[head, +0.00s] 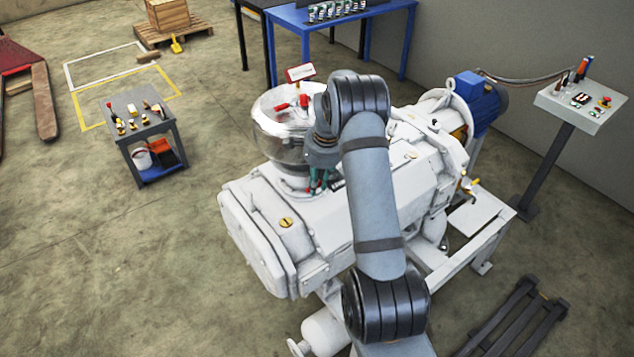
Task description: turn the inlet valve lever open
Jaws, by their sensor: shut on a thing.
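The white vacuum pump (262,212) fills the middle of the head view, with a shiny round vessel (272,135) on its top left. My gripper (317,186) points down at the foot of this vessel, below my arm's wrist. Its greenish fingers are shut on a small part there, which looks like the inlet valve lever. The fingers and wrist hide most of that part, so its angle cannot be told. Red handles (283,106) show on top of the vessel, above and left of the gripper and apart from it.
A red and white sign (300,73) stands behind the vessel. A blue motor (477,103) and control panel (580,105) are at the right. A small tool cart (150,132) stands left. A blue table (345,20) is at the back. The floor at left is mostly clear.

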